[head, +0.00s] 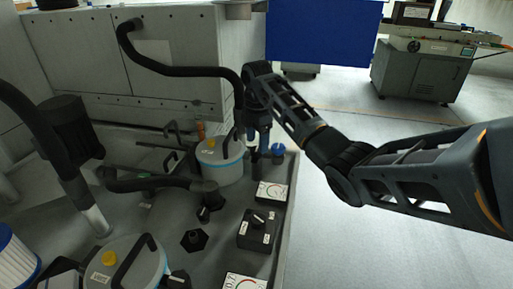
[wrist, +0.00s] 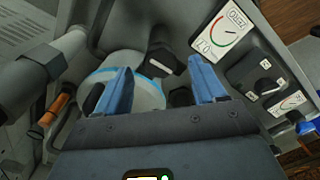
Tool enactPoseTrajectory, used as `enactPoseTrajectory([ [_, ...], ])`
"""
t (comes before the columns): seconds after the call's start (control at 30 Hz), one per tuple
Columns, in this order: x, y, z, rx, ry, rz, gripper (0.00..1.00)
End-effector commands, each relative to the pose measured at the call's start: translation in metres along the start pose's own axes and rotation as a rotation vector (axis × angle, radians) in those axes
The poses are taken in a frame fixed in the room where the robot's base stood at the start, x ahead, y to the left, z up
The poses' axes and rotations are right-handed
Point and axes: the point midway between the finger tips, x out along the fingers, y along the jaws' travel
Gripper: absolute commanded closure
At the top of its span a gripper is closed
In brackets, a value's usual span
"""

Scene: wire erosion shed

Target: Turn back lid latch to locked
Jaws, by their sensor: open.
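The back pot (head: 222,165) is a pale canister with a blue band, a yellow knob on its lid and a dark arched handle. A black latch-like part (head: 207,210) stands just in front of it; its setting is too small to read. My gripper (head: 265,145) is by the right side of this pot, with blue fingers. In the wrist view my gripper (wrist: 160,85) is open and empty. A pale blue-banded pot (wrist: 148,90) shows behind and between the fingers, partly hidden by them. A dark block (wrist: 163,57) is beyond the fingertips.
A front pot (head: 135,265) stands at the lower left. Black hoses (head: 180,70) arch around the left.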

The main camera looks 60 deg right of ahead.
Motion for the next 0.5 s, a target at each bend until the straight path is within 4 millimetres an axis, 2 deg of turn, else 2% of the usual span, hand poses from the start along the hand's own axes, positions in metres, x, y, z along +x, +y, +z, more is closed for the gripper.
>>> enactPoseTrajectory([
  [0.2, 0.022, 0.0, 0.0, 0.0, -0.001, 0.0, 0.3],
  [0.5, 0.025, 0.0, 0.0, -0.001, -0.001, 0.001, 0.3],
])
